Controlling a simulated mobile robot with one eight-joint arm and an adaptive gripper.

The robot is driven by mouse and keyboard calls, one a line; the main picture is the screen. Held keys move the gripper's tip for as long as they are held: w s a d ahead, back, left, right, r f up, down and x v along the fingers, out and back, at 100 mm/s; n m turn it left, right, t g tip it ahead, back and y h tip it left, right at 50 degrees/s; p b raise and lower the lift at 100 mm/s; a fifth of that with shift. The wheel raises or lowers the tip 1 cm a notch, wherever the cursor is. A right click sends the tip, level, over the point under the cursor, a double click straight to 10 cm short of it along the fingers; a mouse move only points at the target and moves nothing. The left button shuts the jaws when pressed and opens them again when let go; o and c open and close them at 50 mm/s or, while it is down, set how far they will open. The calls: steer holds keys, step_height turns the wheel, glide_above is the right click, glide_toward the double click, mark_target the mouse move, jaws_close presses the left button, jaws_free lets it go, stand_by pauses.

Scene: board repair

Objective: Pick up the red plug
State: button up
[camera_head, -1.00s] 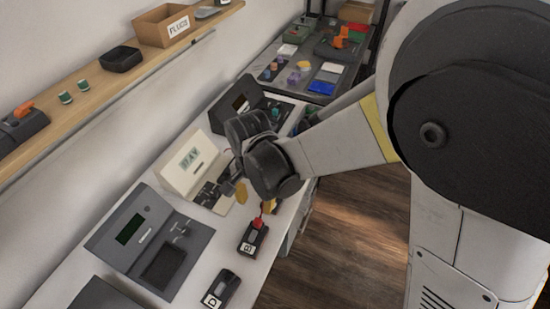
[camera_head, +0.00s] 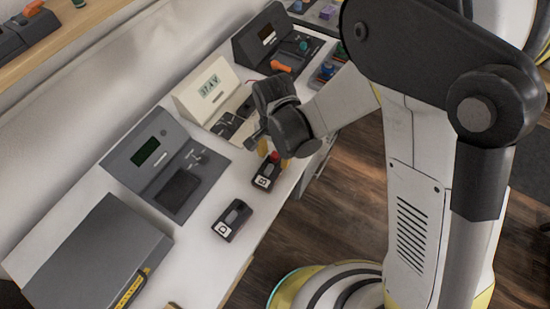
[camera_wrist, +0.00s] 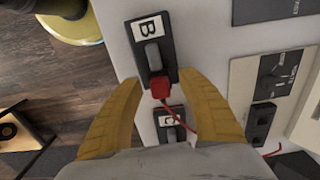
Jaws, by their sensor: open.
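The red plug (camera_wrist: 160,88) sits at one end of a black block labelled B (camera_wrist: 151,52), with a red wire running from it across the white bench. My gripper (camera_wrist: 165,100) is open, its two yellow fingers spread on either side of the plug in the wrist view and apart from it. In the head view the plug (camera_head: 275,156) shows as a small red spot just below my wrist, at the far end of block B (camera_head: 266,175). The fingers are mostly hidden there by the wrist.
A second black block labelled D (camera_head: 231,220) stands nearer on the bench. A block labelled C (camera_wrist: 170,126) lies close beyond the plug. A cream meter (camera_head: 212,92) and a grey console (camera_head: 160,165) stand along the wall side. The bench front edge is close to the blocks.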

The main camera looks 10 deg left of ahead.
mark_target(274, 155)
steer(key=shift+r, duration=0.1)
jaws_close()
step_height(274, 155, up, 4)
steer(key=shift+r+p, duration=0.15)
steer(key=shift+p, duration=1.05)
steer(key=s+d+r+p, duration=0.3)
steer(key=d+r, duration=0.3)
steer(key=d, duration=0.5)
steer(key=shift+d+r+p, duration=0.15)
steer(key=shift+r+p, duration=0.15)
steer(key=shift+r, duration=0.05)
